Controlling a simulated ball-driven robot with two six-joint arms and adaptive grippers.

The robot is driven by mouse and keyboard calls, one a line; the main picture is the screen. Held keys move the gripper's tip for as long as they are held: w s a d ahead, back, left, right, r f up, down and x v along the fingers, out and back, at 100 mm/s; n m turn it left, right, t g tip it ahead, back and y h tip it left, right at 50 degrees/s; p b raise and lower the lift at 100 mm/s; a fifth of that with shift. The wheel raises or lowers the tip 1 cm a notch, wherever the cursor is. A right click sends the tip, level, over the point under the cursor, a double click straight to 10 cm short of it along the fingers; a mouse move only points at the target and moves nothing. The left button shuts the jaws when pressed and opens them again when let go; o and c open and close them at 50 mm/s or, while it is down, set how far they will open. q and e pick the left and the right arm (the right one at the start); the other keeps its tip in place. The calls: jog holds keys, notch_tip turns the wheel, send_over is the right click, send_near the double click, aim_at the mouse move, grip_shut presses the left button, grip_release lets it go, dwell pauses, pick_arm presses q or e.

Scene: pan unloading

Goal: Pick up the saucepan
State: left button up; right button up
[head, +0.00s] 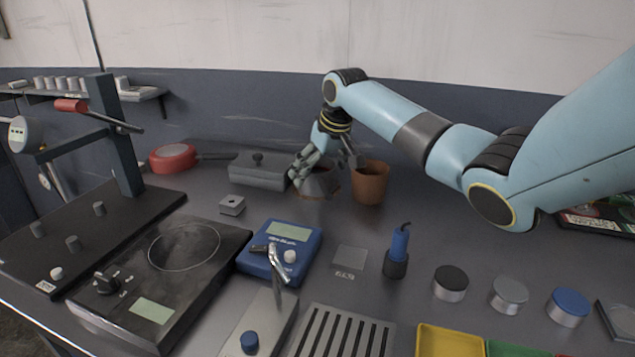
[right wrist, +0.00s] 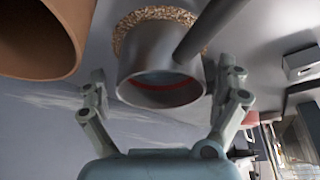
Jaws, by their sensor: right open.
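The saucepan (head: 318,183) is a small grey metal pot on a round cork mat at the back of the bench. In the right wrist view the saucepan (right wrist: 158,62) shows its open mouth with a reddish ring inside, and a dark handle runs to the upper right. My right gripper (head: 328,165) is open above the saucepan, pointing down. In the right wrist view its fingers (right wrist: 165,78) are spread on either side of the pan, and I see no clear grip on it. The arm and fingers hide part of the pan in the head view. My left gripper is not in view.
A brown pot (head: 370,183) stands close to the right of the saucepan; it also shows in the right wrist view (right wrist: 35,35). A grey lidded box (head: 257,171) stands to the left, with a red pan (head: 173,157) beyond. A blue device (head: 281,247) is in front.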

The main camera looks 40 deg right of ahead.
jog(key=shift+r, duration=0.1)
jog(key=shift+c, duration=0.3)
jog(key=c, duration=1.3)
